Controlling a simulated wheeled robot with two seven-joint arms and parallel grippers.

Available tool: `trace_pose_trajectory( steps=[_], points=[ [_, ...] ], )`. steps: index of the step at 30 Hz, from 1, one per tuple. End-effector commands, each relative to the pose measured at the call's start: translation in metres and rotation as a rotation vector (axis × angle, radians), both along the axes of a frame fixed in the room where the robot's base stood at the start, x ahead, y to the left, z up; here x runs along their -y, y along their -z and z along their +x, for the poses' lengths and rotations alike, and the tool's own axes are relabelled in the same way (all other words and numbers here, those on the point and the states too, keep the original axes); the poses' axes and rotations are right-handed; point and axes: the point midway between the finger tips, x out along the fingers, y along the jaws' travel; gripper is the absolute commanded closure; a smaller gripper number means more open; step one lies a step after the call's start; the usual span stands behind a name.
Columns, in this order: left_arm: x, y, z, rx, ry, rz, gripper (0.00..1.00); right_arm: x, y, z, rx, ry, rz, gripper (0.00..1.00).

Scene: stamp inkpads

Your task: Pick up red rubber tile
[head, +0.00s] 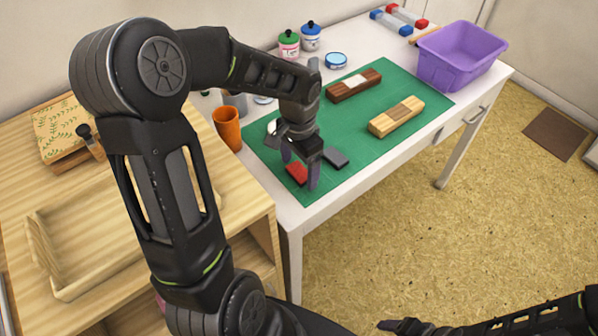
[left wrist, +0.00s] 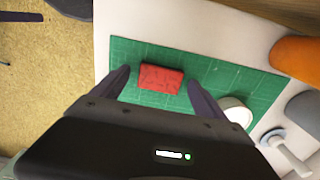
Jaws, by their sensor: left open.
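The red rubber tile (head: 297,173) lies on the green cutting mat (head: 352,153), near the mat's front left corner. My left gripper (head: 301,172) is open over it, fingers pointing down. In the left wrist view the red tile (left wrist: 161,79) sits between the two spread fingers of the left gripper (left wrist: 160,88), with room on both sides and no visible contact. A grey tile (head: 335,158) lies on the mat just right of the gripper. My right arm shows only at the bottom right of the head view, with a dark tip (head: 400,325); its jaw state is unclear.
An orange cup (head: 227,128) stands left of the mat. A dark wooden block (head: 353,85) and a light wooden block (head: 396,117) sit on the mat. A purple bin (head: 461,55) is at the right end of the white table. Two ink jars (head: 289,45) stand behind.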

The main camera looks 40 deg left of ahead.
Motion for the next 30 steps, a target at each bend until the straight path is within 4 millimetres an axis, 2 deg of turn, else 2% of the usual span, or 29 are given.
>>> trace_pose_trajectory(
  steps=[19,30],
  points=[
    [-0.0003,0.0032,0.0002,0.001,0.000,0.000,0.16,0.0000,0.0001,0.0000,0.000,0.000,0.000,0.29],
    [-0.0003,0.0032,0.0002,0.001,0.000,0.001,0.47,0.0000,0.0001,0.0000,0.000,0.000,0.000,0.29]
  ],
)
